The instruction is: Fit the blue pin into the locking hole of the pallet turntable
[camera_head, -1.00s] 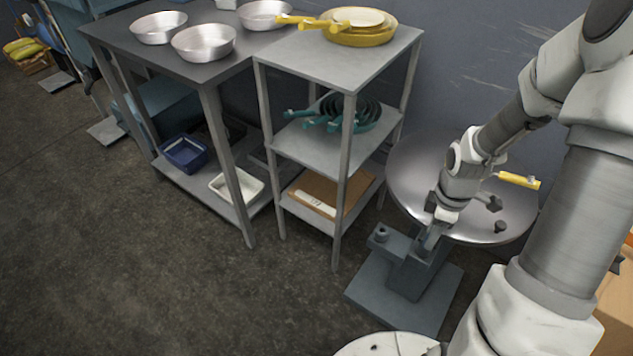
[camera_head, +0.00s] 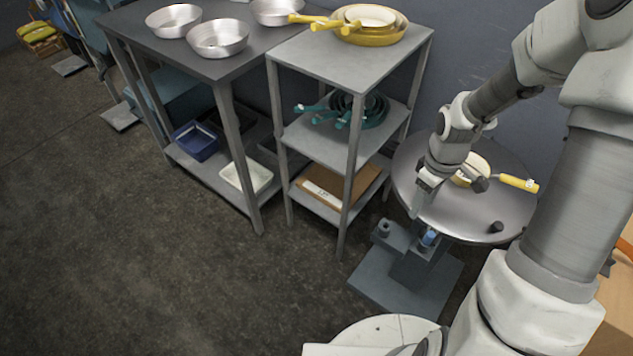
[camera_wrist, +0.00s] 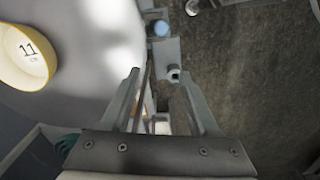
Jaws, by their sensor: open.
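The blue pin (camera_head: 428,237) stands in the grey block (camera_head: 402,241) by the near rim of the round pallet turntable (camera_head: 455,218). In the wrist view the blue pin's round top (camera_wrist: 160,28) shows beyond my fingertips. I cannot tell how deep it sits or whether it is in the locking hole. My gripper (camera_head: 425,200) is open and empty, above and apart from the pin. Its two spread fingers (camera_wrist: 160,82) show in the wrist view. A small grey post (camera_head: 383,229) stands on the block left of the pin.
A pan with a yellow handle (camera_head: 518,183) lies on the turntable; its bowl (camera_wrist: 28,56) is marked 11. A dark knob (camera_head: 496,227) sits near the turntable's rim. A grey shelf (camera_head: 345,55) with yellow and green pans stands left. Floor in front is clear.

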